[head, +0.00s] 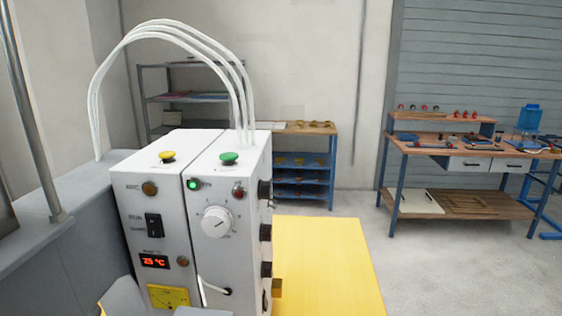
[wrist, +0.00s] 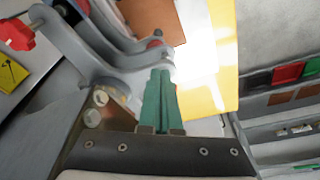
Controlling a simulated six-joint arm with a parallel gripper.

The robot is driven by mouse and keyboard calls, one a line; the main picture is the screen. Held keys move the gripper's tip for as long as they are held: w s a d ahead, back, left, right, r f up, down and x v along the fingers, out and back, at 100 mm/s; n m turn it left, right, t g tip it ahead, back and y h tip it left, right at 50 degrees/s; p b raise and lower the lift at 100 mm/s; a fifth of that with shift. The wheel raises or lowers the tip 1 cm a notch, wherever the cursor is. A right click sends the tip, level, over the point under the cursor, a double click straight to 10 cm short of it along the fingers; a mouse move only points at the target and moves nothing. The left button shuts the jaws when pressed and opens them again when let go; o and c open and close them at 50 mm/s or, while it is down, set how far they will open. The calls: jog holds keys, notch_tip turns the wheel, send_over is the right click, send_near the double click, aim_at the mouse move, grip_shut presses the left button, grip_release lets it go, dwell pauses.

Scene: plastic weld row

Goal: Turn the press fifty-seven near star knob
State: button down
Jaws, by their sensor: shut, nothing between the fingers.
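In the wrist view, my gripper (wrist: 160,75) has its two teal fingers shut together, with nothing between them. Their tips are close to a grey metal bracket (wrist: 115,60); I cannot tell whether they touch it. A red lobed knob (wrist: 16,34) stands at the upper left on the end of a grey arm, well apart from the fingers. A small red part (wrist: 155,44) shows just beyond the fingertips. No label reading fifty-seven is legible, so I cannot tell which press these belong to. The head view shows no gripper and no clear star knob.
In the head view, a white control cabinet (head: 205,255) with a dial (head: 217,222) and a red display (head: 154,262) stands at the left. White cables (head: 165,25) arch above it. A yellow surface (head: 325,265) lies right of it. A workbench (head: 470,150) stands behind; the floor between is clear.

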jog(key=shift+a, duration=0.25)
jog(key=shift+s+a, duration=0.1)
jog(key=shift+s, duration=0.1)
dwell(0.5)
jog(key=shift+s+a, duration=0.35)
jog(key=shift+s, duration=0.3)
jog(key=a+v, duration=0.1)
jog(key=v, duration=0.5)
dwell(0.4)
jog(key=shift+d+r, duration=0.15)
